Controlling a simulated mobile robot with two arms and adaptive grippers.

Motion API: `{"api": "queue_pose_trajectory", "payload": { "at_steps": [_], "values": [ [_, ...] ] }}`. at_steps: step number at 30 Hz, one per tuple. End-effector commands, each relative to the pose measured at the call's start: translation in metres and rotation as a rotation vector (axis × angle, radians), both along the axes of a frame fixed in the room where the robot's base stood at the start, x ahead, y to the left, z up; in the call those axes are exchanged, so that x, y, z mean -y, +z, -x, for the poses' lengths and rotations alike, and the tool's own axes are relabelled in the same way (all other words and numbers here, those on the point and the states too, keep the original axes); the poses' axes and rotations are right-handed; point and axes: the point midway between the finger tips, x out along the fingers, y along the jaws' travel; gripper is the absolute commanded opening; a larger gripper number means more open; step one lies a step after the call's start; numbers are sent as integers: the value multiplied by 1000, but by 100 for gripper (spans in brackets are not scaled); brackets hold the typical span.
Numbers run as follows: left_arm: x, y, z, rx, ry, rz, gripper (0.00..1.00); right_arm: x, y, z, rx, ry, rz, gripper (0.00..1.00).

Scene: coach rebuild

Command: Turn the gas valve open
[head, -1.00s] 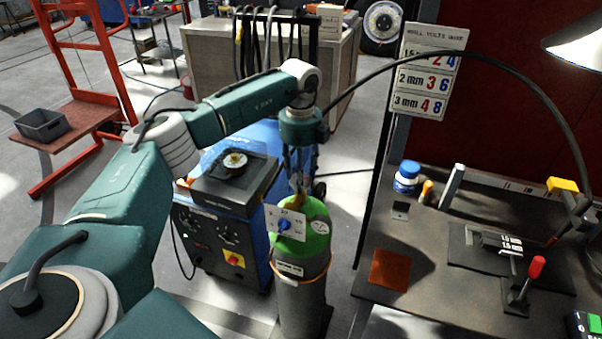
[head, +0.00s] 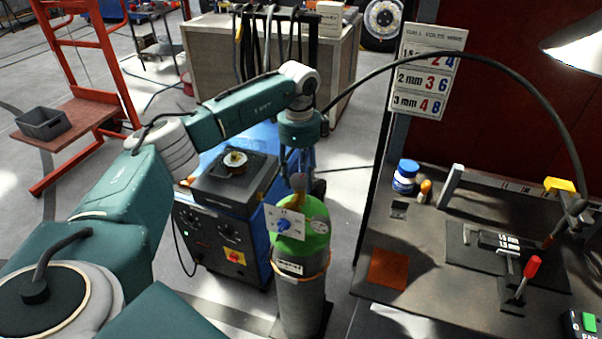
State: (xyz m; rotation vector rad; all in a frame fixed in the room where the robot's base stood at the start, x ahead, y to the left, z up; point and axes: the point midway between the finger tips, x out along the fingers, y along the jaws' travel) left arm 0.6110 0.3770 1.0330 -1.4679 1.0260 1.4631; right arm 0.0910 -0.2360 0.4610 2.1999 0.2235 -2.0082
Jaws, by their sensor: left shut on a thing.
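A grey gas cylinder (head: 301,295) with a green top (head: 309,240) stands upright on the floor in the middle of the head view. A white dial plate with a blue knob (head: 283,225) is on its front, and a round gauge (head: 319,225) is beside the plate. My left gripper (head: 299,178) reaches down from above and is shut on the small brass-coloured valve top above the plate. The fingers hide most of that valve part, so its turn cannot be read. My right gripper is not in view.
A blue and black welding machine (head: 215,235) stands close left of the cylinder. A dark workbench (head: 420,285) with a blue-lidded jar (head: 405,176) and a red-handled clamp (head: 526,280) is at the right. A black cable arches over the bench.

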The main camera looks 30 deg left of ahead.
Motion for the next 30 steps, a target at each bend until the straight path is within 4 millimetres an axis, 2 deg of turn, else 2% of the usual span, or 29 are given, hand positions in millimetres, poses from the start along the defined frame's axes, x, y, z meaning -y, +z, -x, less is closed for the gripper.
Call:
{"api": "queue_pose_trajectory", "payload": {
  "at_steps": [1, 9, 22, 23, 25, 26, 30],
  "values": [
    [-8, 6, -2, 11, 31, -11, 19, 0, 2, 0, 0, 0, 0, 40],
    [-8, 5, -2, 9, 96, -12, 19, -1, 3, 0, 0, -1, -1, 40],
    [-8, 4, -1, 6, 103, -14, 19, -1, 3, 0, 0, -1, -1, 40],
    [-8, 4, 0, 6, 103, -14, 47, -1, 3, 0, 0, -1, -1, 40],
    [-9, 4, 0, 5, 103, -14, 61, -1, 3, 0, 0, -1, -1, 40],
    [-8, 4, 0, 4, 103, -13, 64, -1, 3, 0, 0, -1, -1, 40],
    [-6, 2, 0, 3, 99, -12, 64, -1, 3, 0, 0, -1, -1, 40]
  ]
}}
